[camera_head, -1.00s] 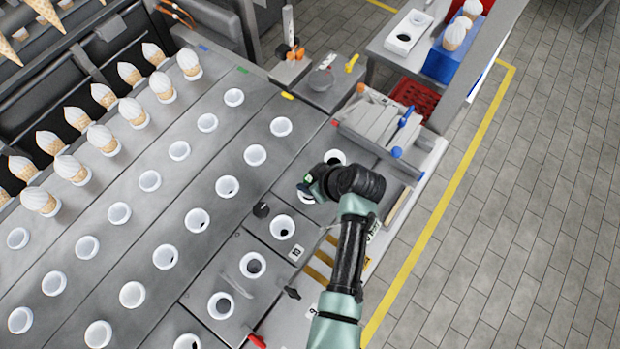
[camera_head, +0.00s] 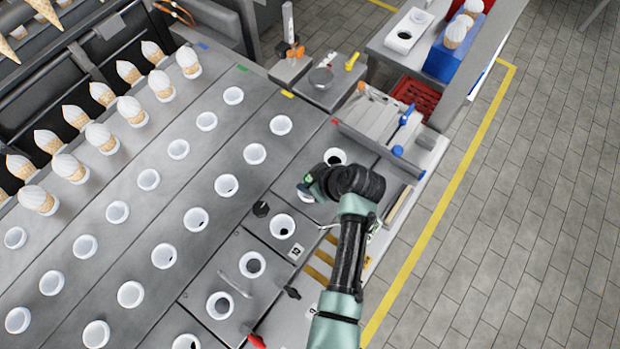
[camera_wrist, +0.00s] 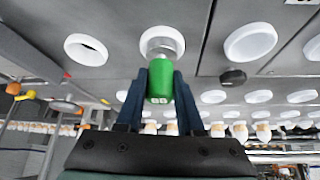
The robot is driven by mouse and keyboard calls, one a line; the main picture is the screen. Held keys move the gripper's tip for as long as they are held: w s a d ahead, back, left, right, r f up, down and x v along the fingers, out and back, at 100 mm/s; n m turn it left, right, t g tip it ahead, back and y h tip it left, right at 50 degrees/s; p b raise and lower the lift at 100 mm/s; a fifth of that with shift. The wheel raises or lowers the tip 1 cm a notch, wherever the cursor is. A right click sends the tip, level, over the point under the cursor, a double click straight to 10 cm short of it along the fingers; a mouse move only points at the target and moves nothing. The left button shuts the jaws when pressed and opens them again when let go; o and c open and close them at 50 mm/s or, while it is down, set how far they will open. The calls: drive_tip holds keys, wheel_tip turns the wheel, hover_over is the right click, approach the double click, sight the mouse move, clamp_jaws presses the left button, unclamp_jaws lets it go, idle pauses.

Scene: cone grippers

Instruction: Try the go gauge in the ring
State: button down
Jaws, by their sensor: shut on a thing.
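The go gauge has a green handle (camera_wrist: 160,80) and a bright metal plug (camera_wrist: 162,46). My gripper (camera_wrist: 160,92) is shut on the green handle, one blue-grey finger on each side. The plug's end is at a white ring (camera_wrist: 160,33) in the grey metal plate, overlapping its opening; I cannot tell how deep it sits. In the head view my gripper (camera_head: 312,187) is over this ring (camera_head: 304,194), which is mostly hidden by my wrist.
Neighbouring white rings (camera_head: 283,227) (camera_head: 335,157) lie close on both sides. A black knob (camera_head: 261,208) stands up nearby. A tray with tools (camera_head: 380,122) and a red crate (camera_head: 416,97) lie beyond my wrist.

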drive_tip(key=shift+f+b, duration=0.45)
drive_tip(key=shift+f, duration=0.05)
idle(0.8)
drive_tip(key=shift+r+n+g+y+b, duration=0.2)
drive_tip(key=shift+n+g+y+b, duration=0.1)
drive_tip(key=shift+n+b, duration=0.4)
idle(1.7)
drive_tip(key=shift+r+p, duration=3.55)
drive_tip(key=shift+r, duration=0.5)
